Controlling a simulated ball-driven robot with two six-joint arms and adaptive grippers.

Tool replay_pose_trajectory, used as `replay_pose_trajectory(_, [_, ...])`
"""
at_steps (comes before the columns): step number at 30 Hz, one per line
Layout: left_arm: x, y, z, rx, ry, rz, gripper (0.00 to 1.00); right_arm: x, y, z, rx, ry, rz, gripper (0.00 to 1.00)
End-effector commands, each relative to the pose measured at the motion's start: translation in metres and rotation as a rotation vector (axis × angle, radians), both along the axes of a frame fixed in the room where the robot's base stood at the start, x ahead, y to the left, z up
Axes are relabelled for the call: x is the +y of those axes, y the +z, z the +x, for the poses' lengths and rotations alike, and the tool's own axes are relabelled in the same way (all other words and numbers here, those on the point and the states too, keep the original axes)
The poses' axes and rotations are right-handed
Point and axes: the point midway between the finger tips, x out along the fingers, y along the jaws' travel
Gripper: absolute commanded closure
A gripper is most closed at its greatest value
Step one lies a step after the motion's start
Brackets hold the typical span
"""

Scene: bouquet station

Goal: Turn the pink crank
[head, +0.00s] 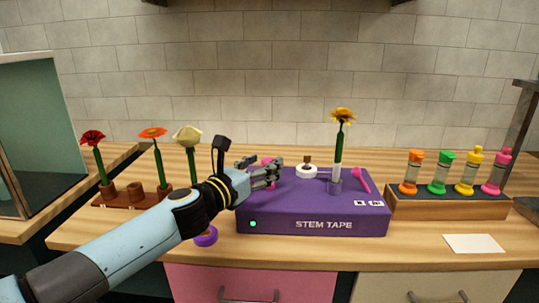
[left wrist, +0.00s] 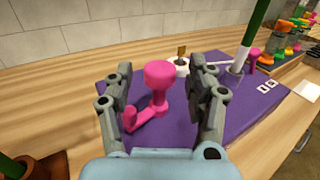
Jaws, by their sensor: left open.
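The pink crank (left wrist: 157,88) sits on top of the purple stem tape box (head: 310,207), toward its left side. In the left wrist view it has an upright knob and a low arm, and it stands between my left gripper's fingers. My left gripper (head: 266,172) is open around the crank, with a finger on each side; I cannot tell whether either finger touches it. In the head view the gripper hides most of the crank. The purple box also shows in the left wrist view (left wrist: 228,116). My right gripper is not in view.
A wooden rack (head: 450,207) of coloured tubes is at the right. Several flowers stand at the left. A white card (head: 473,243) lies front right.

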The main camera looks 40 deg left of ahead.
Motion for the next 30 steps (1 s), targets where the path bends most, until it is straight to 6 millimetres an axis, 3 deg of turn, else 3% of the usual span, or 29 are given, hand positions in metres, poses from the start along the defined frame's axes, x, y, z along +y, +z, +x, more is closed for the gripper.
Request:
replay_pose_trajectory(6, [0.000, 0.000, 0.026, 0.001, 0.000, 0.000, 0.44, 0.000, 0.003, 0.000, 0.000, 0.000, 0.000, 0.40])
replay_pose_trajectory(16, [0.000, -0.001, 0.030, 0.001, -0.001, 0.000, 0.44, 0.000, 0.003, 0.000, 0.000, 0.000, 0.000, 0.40])
replay_pose_trajectory(30, [0.000, -0.001, 0.030, 0.001, -0.001, 0.000, 1.00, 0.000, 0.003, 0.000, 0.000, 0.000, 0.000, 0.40])
